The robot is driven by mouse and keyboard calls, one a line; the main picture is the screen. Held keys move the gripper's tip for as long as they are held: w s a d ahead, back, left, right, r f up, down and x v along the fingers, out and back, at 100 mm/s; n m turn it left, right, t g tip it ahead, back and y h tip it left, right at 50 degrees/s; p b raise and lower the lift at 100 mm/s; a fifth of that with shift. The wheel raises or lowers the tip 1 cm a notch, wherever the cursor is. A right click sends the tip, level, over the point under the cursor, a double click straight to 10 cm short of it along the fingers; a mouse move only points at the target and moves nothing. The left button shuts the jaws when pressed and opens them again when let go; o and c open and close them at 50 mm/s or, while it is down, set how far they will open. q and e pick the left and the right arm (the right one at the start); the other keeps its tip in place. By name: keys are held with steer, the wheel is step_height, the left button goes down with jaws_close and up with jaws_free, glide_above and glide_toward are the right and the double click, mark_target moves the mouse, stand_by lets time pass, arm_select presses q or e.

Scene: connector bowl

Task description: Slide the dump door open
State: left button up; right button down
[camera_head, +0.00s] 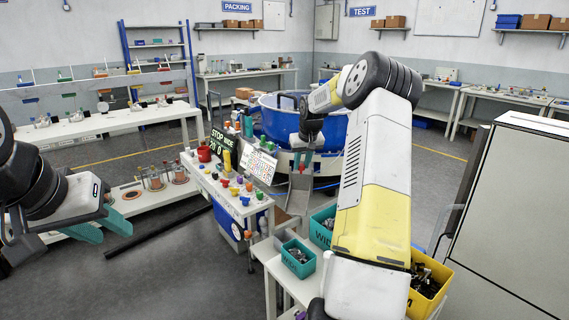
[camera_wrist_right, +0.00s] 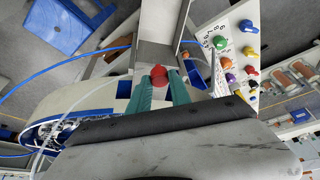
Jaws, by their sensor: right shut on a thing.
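The big blue bowl (camera_head: 281,122) stands behind the control panel. A grey metal chute (camera_head: 298,195) slopes down in front of it, and its grey plate shows at the top of the right wrist view (camera_wrist_right: 162,22). A red knob (camera_wrist_right: 158,71) sits at the plate's lower end. My right gripper (camera_head: 302,160) reaches down at the bowl's front; in the right wrist view its teal fingers (camera_wrist_right: 160,85) are shut on the red knob. How far the door stands open cannot be told. My left gripper (camera_head: 104,228) is open and empty at the left.
The control panel (camera_head: 230,190) with coloured buttons and a sign board stands left of the chute. Teal bins (camera_head: 298,262) and a yellow bin (camera_head: 432,278) stand near my right arm. A grey cabinet (camera_head: 515,220) is at the right.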

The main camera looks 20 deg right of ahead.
stand_by(0.8)
step_height(320, 180, up, 5)
steer(key=shift+f, duration=0.1)
steer(key=c, duration=1.5)
jaws_free()
steer(key=v, duration=0.7)
steer(key=shift+s+r, duration=0.15)
steer(key=shift+r, duration=0.25)
steer(key=shift+a, duration=0.15)
